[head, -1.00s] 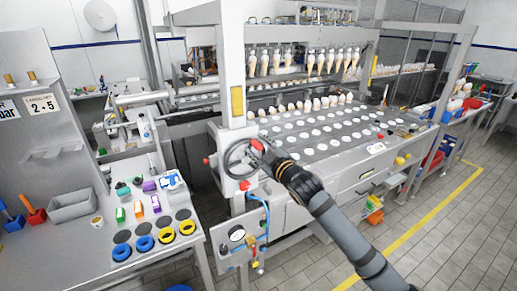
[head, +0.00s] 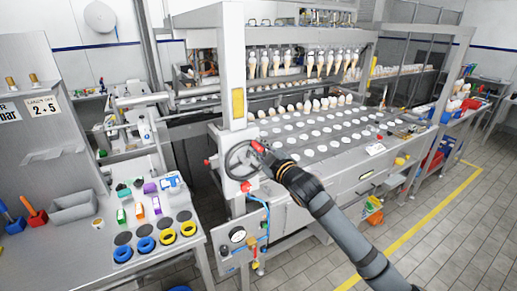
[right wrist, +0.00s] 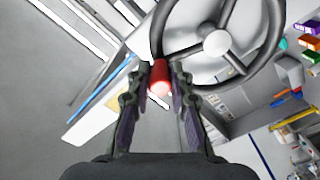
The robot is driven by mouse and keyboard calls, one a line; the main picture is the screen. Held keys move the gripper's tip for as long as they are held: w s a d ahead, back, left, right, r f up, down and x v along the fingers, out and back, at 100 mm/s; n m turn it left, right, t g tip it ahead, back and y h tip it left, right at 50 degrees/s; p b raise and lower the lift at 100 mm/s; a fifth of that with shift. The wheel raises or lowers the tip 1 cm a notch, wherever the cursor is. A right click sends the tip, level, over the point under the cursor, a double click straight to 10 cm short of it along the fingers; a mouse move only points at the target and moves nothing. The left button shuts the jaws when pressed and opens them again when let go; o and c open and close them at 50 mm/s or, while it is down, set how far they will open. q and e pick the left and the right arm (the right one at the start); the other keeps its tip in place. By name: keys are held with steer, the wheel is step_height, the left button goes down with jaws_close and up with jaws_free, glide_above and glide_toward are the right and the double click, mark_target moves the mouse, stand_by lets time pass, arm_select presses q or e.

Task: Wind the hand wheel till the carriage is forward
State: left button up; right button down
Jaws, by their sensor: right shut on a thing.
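The dark hand wheel (head: 232,169) is on the front left post of the machine. Its spokes and grey hub (right wrist: 216,42) show in the right wrist view. My right gripper (right wrist: 163,72) is shut on the wheel's red handle (right wrist: 160,85), with one finger on each side. In the head view the red handle (head: 257,146) is at the upper right of the rim. A row of cones (head: 300,63) hangs in holders above the machine bed; I cannot tell which part is the carriage. My left gripper is not in view.
The flat bed (head: 320,145) with rows of white round spots lies right of the wheel. A pressure gauge (head: 238,235) and blue hose are below it. A bench (head: 75,235) with blue and yellow rings stands at the left.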

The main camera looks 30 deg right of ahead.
steer(key=shift+a, duration=0.15)
steer(key=shift+r+n, duration=0.15)
steer(key=shift+n, duration=0.15)
stand_by(0.7)
steer(key=c, duration=1.6)
jaws_free()
steer(key=o, duration=0.4)
steer(key=shift+a, duration=0.4)
steer(key=shift+d, duration=0.15)
